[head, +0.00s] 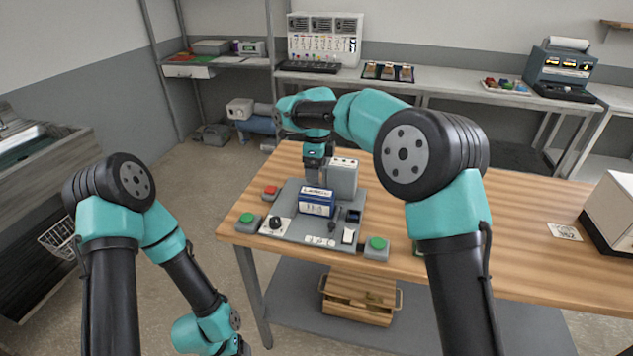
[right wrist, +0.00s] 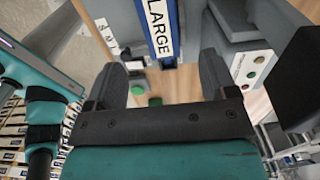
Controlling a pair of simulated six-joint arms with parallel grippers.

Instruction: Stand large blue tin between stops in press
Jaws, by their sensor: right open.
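The large blue tin (head: 317,209) stands on the grey press plate (head: 292,238), its white label facing up and front. In the right wrist view, the blue tin (right wrist: 160,45) with the word LARGE shows beyond the gap between my fingers. My right gripper (head: 315,183) is just behind the tin in the head view; its two fingers (right wrist: 163,85) are apart. I cannot tell whether they touch the tin. The stops are hard to make out, and I cannot tell whether the tin sits between them. My left arm runs off the bottom edge, its gripper out of frame.
A grey press housing (head: 342,180) stands right behind the tin. Green buttons (head: 376,244) and (head: 248,218) and a red button (head: 270,192) flank the plate, and a black knob (head: 276,222) is at its front left. The wooden table (head: 530,240) is largely clear to the right.

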